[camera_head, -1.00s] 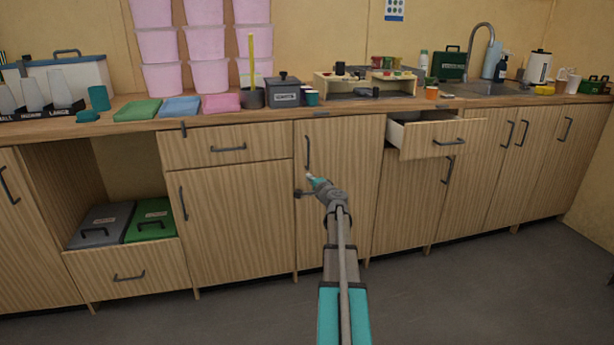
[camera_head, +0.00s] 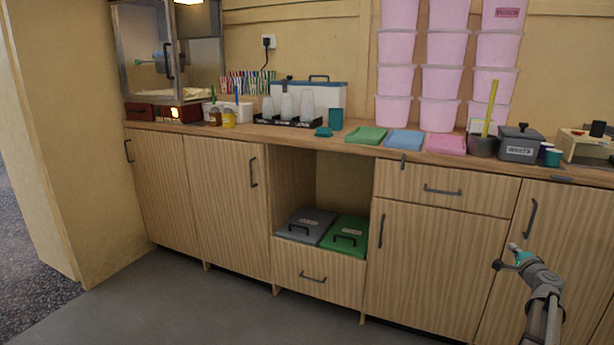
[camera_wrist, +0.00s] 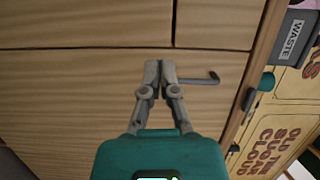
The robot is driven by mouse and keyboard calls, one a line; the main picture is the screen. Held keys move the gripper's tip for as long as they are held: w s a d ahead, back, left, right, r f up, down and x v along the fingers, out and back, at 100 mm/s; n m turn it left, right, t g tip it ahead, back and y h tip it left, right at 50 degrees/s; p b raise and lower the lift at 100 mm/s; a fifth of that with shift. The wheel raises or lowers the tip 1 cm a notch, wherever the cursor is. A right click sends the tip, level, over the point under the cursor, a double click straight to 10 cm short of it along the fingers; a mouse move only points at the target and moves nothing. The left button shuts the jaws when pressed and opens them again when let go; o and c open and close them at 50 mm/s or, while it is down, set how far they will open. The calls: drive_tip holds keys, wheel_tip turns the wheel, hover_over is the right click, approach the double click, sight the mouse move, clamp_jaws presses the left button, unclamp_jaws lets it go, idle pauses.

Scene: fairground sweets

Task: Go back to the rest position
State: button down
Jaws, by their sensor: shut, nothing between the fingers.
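My gripper (camera_head: 505,258) is at the lower right of the head view, in front of the wooden cabinet doors below the counter. In the wrist view my gripper (camera_wrist: 160,66) has its two grey fingers together, with nothing between them. Behind the fingers is a wooden cabinet front with a dark handle (camera_wrist: 200,80) just to the right of the fingertips. I cannot tell from the wrist view whether the fingers touch the cabinet front.
The counter (camera_head: 300,134) holds a waste bin (camera_head: 520,145), coloured cloths and stacked pink tubs (camera_head: 440,82). An open bay holds bins with a grey lid (camera_head: 305,225) and a green lid (camera_head: 345,235). The floor (camera_head: 230,305) in front is clear.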

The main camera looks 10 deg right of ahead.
drive_tip(key=w+a+f+n+g+y, duration=0.1)
drive_tip(key=a+f+n+g+y, duration=0.2)
drive_tip(key=a, duration=0.8)
drive_tip(key=w+a+f+n+g+y, duration=0.1)
drive_tip(key=a+f+n+y, duration=0.3)
drive_tip(key=a, duration=0.8)
drive_tip(key=w+a+f+n+g+y, duration=0.15)
drive_tip(key=a+n, duration=0.35)
drive_tip(key=a, duration=0.6)
drive_tip(key=s+a+f+n+g+p, duration=0.1)
drive_tip(key=s+a+f+n+g, duration=0.2)
drive_tip(key=a, duration=0.5)
drive_tip(key=s+a+f+n+g, duration=0.2)
drive_tip(key=s+a+f+g, duration=0.15)
drive_tip(key=s+a, duration=0.3)
drive_tip(key=s+a+f+n+g+h, duration=0.25)
drive_tip(key=s+a+g+h, duration=0.2)
drive_tip(key=s+a, duration=0.5)
wheel_tip(320, 180, up, 39)
drive_tip(key=s+d+p, duration=0.1)
drive_tip(key=d+p, duration=0.1)
drive_tip(key=p, duration=3.6)
drive_tip(key=shift+n+y+p, duration=0.3)
drive_tip(key=shift+n, duration=0.05)
drive_tip(key=shift+g, duration=0.25)
